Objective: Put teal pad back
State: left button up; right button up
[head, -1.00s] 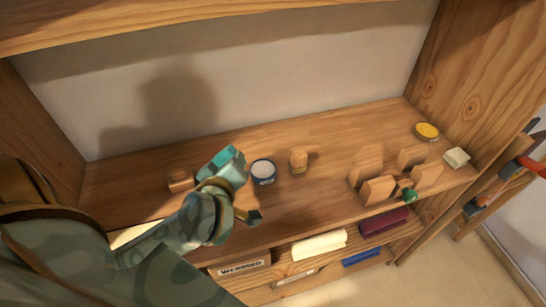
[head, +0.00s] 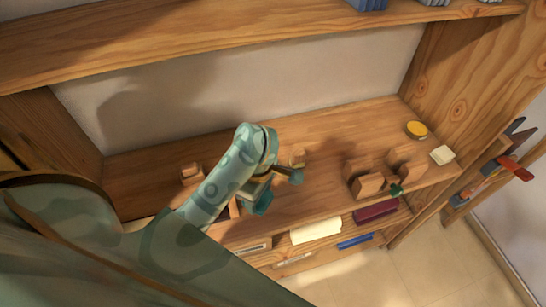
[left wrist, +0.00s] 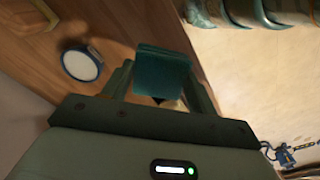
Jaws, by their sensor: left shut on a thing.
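The teal pad (left wrist: 162,75) is a small dark teal block between the two fingers of my left gripper (left wrist: 160,95) in the left wrist view. My left gripper (head: 264,186) is shut on it. In the head view, the teal pad (head: 262,204) shows below my wrist, near the shelf's front edge. I cannot tell whether it touches anything. My right gripper is in neither view.
A blue tin with a white top (left wrist: 82,64) stands on the wooden shelf. Wooden blocks (head: 367,185) with a green piece (head: 396,190) stand to the right, a yellow tin (head: 416,129) and pale pad (head: 442,154) beyond. Below lie a cream pad (head: 315,230) and maroon pad (head: 376,212).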

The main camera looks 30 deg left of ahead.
aim_at(271, 198)
pick_arm(q)
jog(key=w+f, duration=0.1)
jog(key=w+d+f+b, duration=0.1)
jog(key=f, duration=0.1)
jog(key=w+f+b, duration=0.1)
jog(key=shift+d+f, duration=0.25)
jog(key=shift+f, duration=0.1)
jog(key=f+b, duration=0.2)
jog(key=f, duration=0.1)
jog(key=shift+w+d+f, duration=0.15)
jog(key=shift+w+f, duration=0.05)
jog(key=shift+f, duration=0.1)
jog(key=shift+r, duration=0.1)
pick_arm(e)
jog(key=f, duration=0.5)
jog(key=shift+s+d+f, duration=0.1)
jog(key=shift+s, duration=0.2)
pick_arm(q)
jog(key=o, duration=0.9)
notch_tip(271, 198, up, 12)
jog(key=p, duration=0.7)
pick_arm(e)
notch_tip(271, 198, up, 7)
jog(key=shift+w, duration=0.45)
